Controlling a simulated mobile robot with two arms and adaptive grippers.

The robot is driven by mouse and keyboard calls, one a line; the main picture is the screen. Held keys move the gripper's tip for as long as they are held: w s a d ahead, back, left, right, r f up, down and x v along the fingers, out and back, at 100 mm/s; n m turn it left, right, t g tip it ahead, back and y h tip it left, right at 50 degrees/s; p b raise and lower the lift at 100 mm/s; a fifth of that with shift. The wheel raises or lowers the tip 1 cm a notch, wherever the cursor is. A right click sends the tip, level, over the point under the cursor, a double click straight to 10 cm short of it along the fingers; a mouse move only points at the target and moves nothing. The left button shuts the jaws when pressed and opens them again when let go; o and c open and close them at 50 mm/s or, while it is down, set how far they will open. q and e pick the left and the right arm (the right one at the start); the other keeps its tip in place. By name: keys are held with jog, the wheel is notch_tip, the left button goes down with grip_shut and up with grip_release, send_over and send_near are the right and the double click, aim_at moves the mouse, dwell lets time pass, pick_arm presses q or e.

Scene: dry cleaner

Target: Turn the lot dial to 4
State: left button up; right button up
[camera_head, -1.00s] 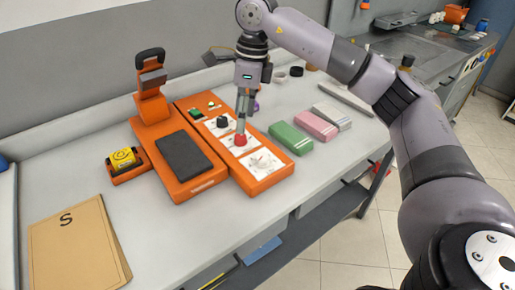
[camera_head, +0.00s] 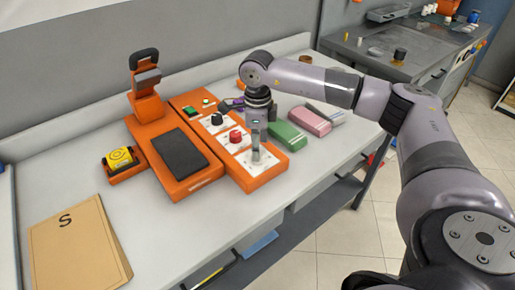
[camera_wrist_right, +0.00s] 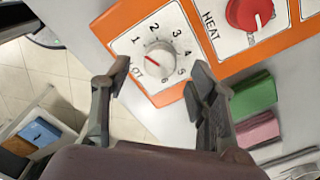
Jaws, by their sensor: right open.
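The lot dial (camera_wrist_right: 158,60) is a white-grey round knob on a white plate with numbers 1 to 6 around it. Its red pointer line faces left in the right wrist view, between the LOT lettering and the 1. My left gripper is not in view.
The red heat dial (camera_head: 236,137) and a black dial (camera_head: 216,119) sit behind on the same panel. Green (camera_head: 286,136) and pink (camera_head: 309,121) blocks lie to the right. An orange press with a dark pad (camera_head: 180,153) stands left.

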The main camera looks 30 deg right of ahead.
jog(key=shift+f, duration=1.5)
jog(key=shift+c, duration=0.2)
jog(key=c, duration=1.1)
